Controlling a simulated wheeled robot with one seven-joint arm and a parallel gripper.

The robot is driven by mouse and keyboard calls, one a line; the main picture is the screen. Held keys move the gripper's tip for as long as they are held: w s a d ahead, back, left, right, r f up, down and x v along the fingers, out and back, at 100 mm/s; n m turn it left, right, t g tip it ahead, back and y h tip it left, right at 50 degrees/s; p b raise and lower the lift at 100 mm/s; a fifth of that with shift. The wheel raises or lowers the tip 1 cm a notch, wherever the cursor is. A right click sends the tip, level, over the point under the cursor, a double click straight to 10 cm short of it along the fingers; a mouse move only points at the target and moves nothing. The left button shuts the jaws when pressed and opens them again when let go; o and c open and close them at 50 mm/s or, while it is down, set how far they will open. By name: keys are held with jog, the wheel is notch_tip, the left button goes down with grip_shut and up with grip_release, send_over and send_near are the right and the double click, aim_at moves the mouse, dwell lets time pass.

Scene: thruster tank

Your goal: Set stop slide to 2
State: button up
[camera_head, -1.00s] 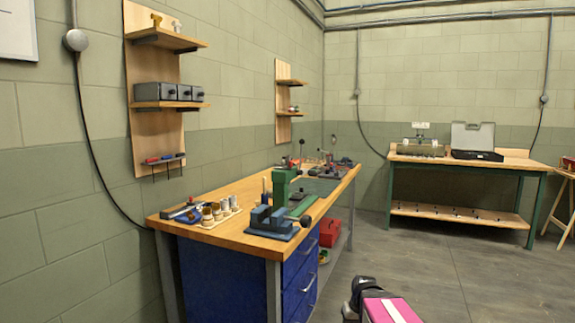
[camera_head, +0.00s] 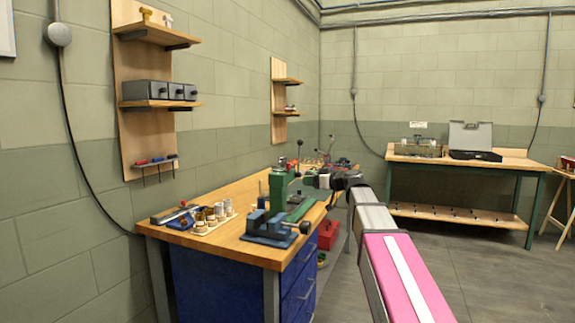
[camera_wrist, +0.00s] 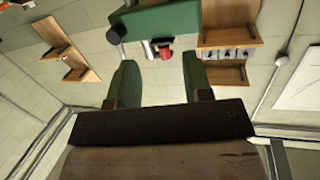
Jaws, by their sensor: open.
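A green machine (camera_head: 279,187) stands on the wooden workbench, behind the blue vise. The stop slide and its numbers are too small to make out. In the wrist view, a green body (camera_wrist: 168,20) with a red round part (camera_wrist: 166,54) and a black ball knob (camera_wrist: 113,37) fills the top middle. My gripper (camera_wrist: 160,70) is open and empty, its two dark green fingers apart, with the red part beyond and between them in the picture. In the head view my arm reaches to the bench's right edge, and the fingers there are hard to tell from the tools behind.
The workbench (camera_head: 215,248) holds a blue vise (camera_head: 268,224) in front and a rack of cups (camera_head: 212,222) at left. Shelves (camera_head: 155,105) hang on the wall. A second bench (camera_head: 455,165) stands at the back right. The floor (camera_head: 480,260) between is clear.

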jog(key=y, duration=0.1)
send_near(288, 164)
jog(key=shift+n+t, duration=0.3)
jog(key=shift+n, duration=0.1)
jog(key=x, duration=1)
jog(key=shift+w+f, duration=0.2)
jog(key=shift+w, duration=0.2)
